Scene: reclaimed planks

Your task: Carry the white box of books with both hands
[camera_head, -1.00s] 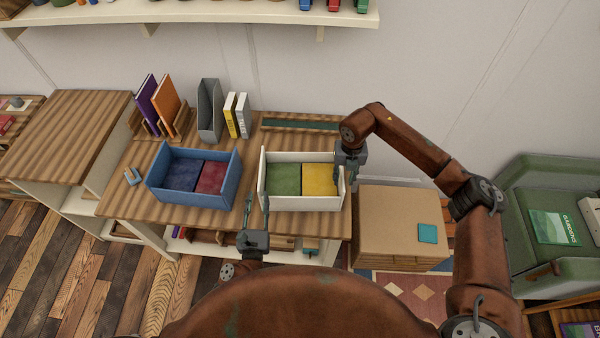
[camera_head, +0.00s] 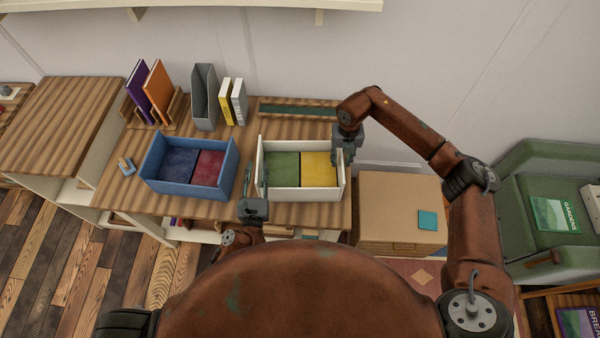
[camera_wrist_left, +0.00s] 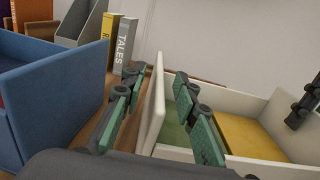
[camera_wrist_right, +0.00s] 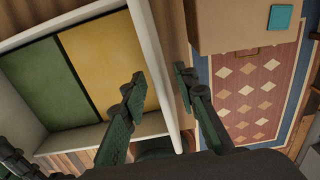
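The white box (camera_head: 301,194) stands on the wooden table, with a green book (camera_head: 284,167) and a yellow book (camera_head: 318,168) in it. My left gripper (camera_head: 252,192) is at its left end. In the left wrist view the open fingers (camera_wrist_left: 158,112) stand on either side of the box's left wall (camera_wrist_left: 152,112), apart from it. My right gripper (camera_head: 345,157) is at the right end. In the right wrist view its open fingers (camera_wrist_right: 160,85) stand on either side of the right wall (camera_wrist_right: 150,42), with gaps showing.
A blue box (camera_head: 190,190) with books stands close to the left of my left gripper. A grey file holder (camera_head: 205,97) and upright books (camera_head: 232,100) stand behind. A cardboard box (camera_head: 398,207) is to the right, beside a green armchair (camera_head: 525,185).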

